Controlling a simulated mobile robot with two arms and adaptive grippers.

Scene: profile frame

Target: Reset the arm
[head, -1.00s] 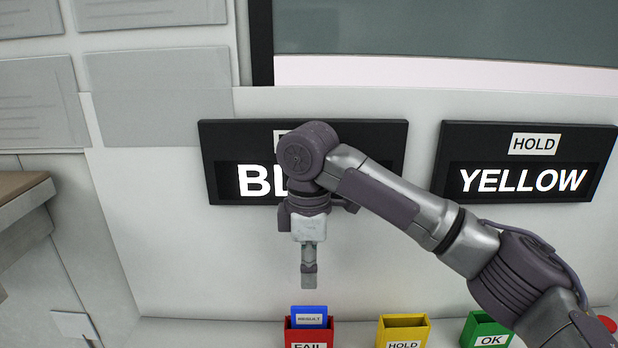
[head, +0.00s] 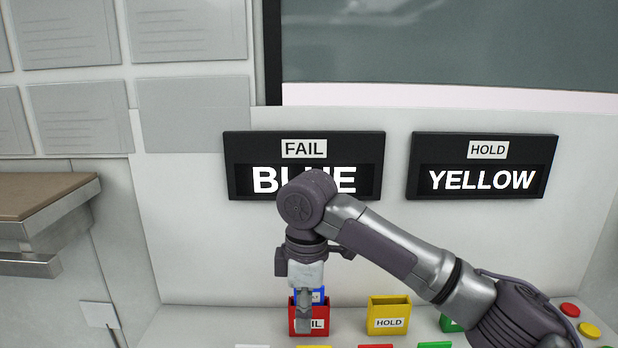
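My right arm comes in from the right, and its gripper (head: 303,318) points down in front of the red FAIL box (head: 321,328). I see the fingers as one narrow strip, so whether they are open or shut is unclear. A blue card (head: 318,296) stands in the red box, partly hidden behind the gripper. I cannot tell whether the gripper touches the box or card. My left gripper is out of view.
A yellow HOLD box (head: 388,316) stands right of the red one; a green box (head: 449,325) is mostly behind my arm. Black signs read FAIL BLUE (head: 237,165) and HOLD YELLOW (head: 483,180). Coloured buttons (head: 570,310) lie at the right. A brown-topped ledge (head: 40,190) is at left.

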